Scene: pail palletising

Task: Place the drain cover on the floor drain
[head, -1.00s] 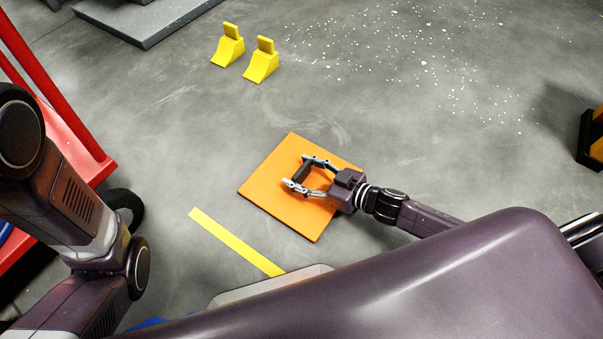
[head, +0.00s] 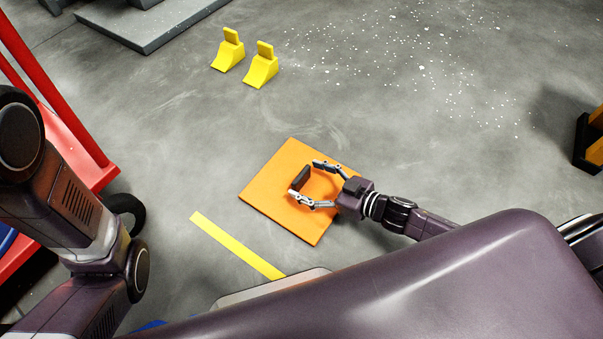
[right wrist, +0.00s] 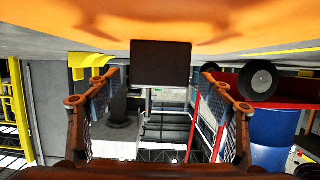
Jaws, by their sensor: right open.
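The drain cover is an orange square plate (head: 272,190) with a black upright handle (head: 300,179) on top. It lies flat on the grey floor in the head view. The floor drain is not visible. My right gripper (head: 306,178) is open over the cover, its fingertips at either side of the handle, which stands near the tips. In the right wrist view the cover (right wrist: 60,25) fills the top, and the handle (right wrist: 161,63) shows between the two spread fingers, touching neither. My left arm is at the left of the head view; its gripper is out of sight.
Two yellow wedges (head: 261,68) stand beyond the cover. A yellow floor strip (head: 235,245) lies to its left. A red cart (head: 75,135) is at the far left, a grey platform (head: 150,25) at the top left. The floor around the cover is clear.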

